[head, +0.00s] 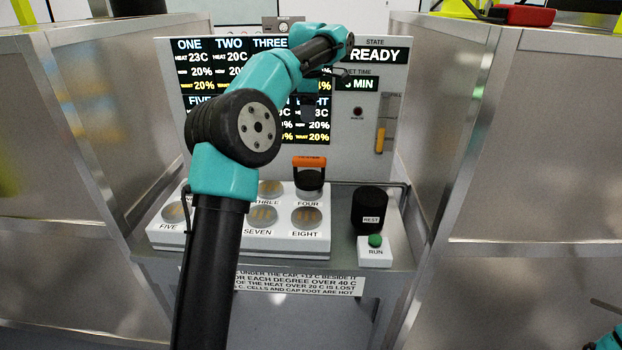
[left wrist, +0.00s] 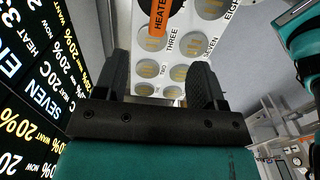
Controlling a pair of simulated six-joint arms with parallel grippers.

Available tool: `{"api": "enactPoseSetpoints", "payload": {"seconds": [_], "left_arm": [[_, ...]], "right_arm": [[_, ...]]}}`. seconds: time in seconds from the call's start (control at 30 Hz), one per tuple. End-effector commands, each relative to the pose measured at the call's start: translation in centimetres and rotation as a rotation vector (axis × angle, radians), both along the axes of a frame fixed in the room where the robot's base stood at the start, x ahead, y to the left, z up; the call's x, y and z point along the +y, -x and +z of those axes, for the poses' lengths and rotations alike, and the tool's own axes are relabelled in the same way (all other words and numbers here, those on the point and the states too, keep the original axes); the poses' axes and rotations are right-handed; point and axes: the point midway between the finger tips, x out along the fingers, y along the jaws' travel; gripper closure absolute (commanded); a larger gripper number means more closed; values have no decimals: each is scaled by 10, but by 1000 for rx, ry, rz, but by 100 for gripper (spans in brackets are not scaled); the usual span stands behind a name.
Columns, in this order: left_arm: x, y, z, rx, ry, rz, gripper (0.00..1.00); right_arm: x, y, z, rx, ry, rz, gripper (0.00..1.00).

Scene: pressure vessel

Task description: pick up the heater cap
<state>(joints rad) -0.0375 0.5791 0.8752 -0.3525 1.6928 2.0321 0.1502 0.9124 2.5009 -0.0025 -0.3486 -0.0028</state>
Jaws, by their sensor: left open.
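The heater cap (head: 310,180) is a dark cylinder with an orange handle. It stands upright on cell FOUR of the white cell block (head: 290,248). My left gripper (head: 308,108) hangs above the cap in the head view, in front of the display, partly lost against the dark screen. In the left wrist view its two black fingers (left wrist: 160,82) are apart with nothing between them. The cap is beyond the fingertips, not touched.
A black REST stand (head: 370,212) and a white box with a green RUN button (head: 375,240) are right of the cell block. The display panel (head: 365,145) rises behind. Metal cabinets (head: 535,160) flank the bench. Part of my right arm shows at the bottom right.

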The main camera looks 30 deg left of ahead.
Motion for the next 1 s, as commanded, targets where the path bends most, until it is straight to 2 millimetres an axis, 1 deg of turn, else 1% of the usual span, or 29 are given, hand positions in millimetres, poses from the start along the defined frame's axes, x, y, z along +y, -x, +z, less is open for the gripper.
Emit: {"api": "enactPoseSetpoints", "payload": {"seconds": [0.3, 0.47, 0.57, 0.77, 1.0], "left_arm": [[0, 0, -1, 1, 0, 3, 36], [0, 0, -11, 3, -1, 2, 36], [1, 0, -22, 4, 0, 2, 36], [0, 1, -53, 4, 0, 1, 36], [0, 1, -95, 3, 0, 1, 36]], "right_arm": [[0, 0, 0, 0, 0, 0, 100], [0, 0, 0, 0, 0, 0, 100], [0, 0, 0, 0, 0, 0, 100], [0, 0, 0, 0, 0, 0, 100], [0, 0, 0, 0, 0, 0, 100]]}}
